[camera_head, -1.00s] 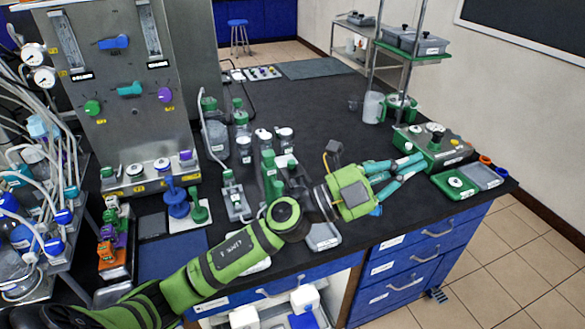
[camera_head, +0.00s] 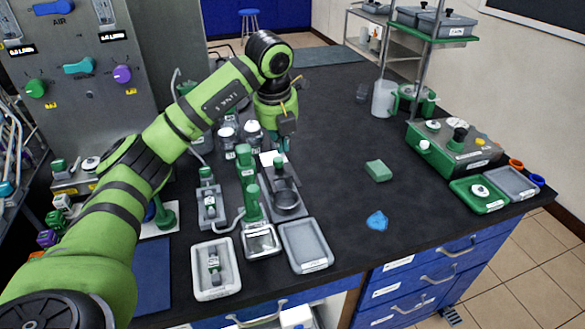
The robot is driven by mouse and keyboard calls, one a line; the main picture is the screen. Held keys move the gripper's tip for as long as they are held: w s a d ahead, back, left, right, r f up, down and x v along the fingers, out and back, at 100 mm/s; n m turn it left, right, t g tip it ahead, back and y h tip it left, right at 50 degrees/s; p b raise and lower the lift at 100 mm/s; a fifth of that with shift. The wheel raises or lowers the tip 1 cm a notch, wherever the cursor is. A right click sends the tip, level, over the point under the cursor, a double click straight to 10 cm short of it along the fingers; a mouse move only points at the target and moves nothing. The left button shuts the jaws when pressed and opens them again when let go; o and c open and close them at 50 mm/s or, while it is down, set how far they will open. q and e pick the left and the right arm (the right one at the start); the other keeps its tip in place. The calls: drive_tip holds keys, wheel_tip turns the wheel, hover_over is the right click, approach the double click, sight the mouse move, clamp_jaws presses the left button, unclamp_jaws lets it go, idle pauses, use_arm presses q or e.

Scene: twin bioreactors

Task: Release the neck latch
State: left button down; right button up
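My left arm reaches in from the left and bends down at the wrist. Its gripper (camera_head: 283,145) points down at the middle of the bench, above and behind a green stand (camera_head: 250,190) and a dark grey ring-shaped holder (camera_head: 287,197). Only small parts of the teal fingers show below the gripper body, so their opening is unclear. I cannot make out a neck latch. Capped bottles (camera_head: 228,132) stand just left of the gripper, partly hidden by the arm. My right gripper is not in view.
Grey trays (camera_head: 305,246) lie at the bench's front edge. A green block (camera_head: 378,171) and a blue piece (camera_head: 377,220) lie on the open bench to the right. A green-and-grey device (camera_head: 455,150) stands at the far right. The middle right is mostly free.

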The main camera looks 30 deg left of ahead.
sight(278, 174)
use_arm(q)
drive_tip(key=shift+y, duration=0.3)
drive_tip(key=x, duration=0.2)
drive_tip(key=a+p+x, duration=0.1)
drive_tip(key=x, duration=0.2)
drive_tip(key=p+x, duration=0.1)
drive_tip(key=x, duration=0.2)
drive_tip(key=shift+s+a, duration=0.2)
drive_tip(key=shift+s, duration=0.1)
drive_tip(key=shift+w+f, duration=0.15)
drive_tip(key=shift+f, duration=0.6)
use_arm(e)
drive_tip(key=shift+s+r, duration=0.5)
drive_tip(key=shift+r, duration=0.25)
use_arm(q)
drive_tip(key=shift+w+a, duration=0.1)
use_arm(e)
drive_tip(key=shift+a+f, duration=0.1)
